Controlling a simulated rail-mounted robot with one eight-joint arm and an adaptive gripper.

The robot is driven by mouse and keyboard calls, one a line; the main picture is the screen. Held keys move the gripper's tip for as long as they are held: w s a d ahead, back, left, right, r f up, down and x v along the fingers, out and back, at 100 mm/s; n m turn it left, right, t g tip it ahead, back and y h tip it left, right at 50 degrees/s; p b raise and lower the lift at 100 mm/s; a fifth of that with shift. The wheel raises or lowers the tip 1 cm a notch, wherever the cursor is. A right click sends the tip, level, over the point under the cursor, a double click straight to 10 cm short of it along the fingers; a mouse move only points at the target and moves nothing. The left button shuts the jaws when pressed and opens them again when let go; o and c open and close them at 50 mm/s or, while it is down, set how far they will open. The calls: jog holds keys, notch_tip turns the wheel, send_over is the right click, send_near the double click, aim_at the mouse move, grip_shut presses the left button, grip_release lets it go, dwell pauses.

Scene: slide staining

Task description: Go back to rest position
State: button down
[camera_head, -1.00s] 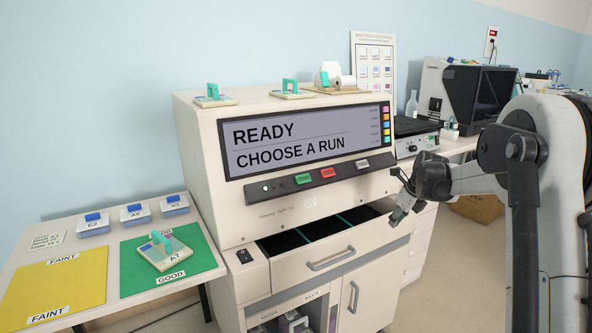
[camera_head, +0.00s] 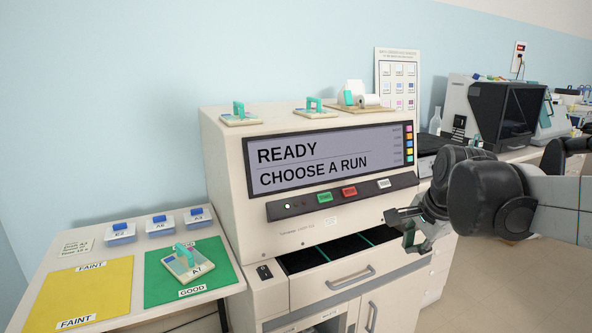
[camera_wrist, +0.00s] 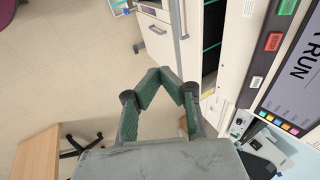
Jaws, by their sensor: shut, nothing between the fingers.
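My gripper (camera_head: 415,240) is in front of the right side of the staining machine (camera_head: 226,165), near the right end of its open drawer (camera_head: 340,285). In the wrist view my gripper (camera_wrist: 160,75) shows its green-padded fingers drawn together at the tips with nothing between them. The machine's screen (camera_head: 330,158) reads "READY, CHOOSE A RUN". The slide rack A7 (camera_head: 187,262), with a teal handle, sits on the green GOOD mat (camera_head: 215,285) on the side table.
The yellow FAINT mat (camera_head: 85,292) is empty. Several blue-lidded boxes (camera_head: 160,226) stand behind the mats. A chair (camera_wrist: 82,143) and open floor show in the wrist view.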

jog(key=s+a+f+n+t+p, duration=0.1)
jog(key=s+a+n, duration=0.1)
jog(key=s+n, duration=0.4)
jog(key=s+a+f+n+p, duration=0.1)
jog(key=s+n, duration=0.6)
jog(key=s, duration=0.7)
jog(key=shift+a+f+n+t, duration=0.35)
jog(key=shift+a+f, duration=0.25)
jog(key=shift+a, duration=0.4)
jog(key=shift+s, duration=0.1)
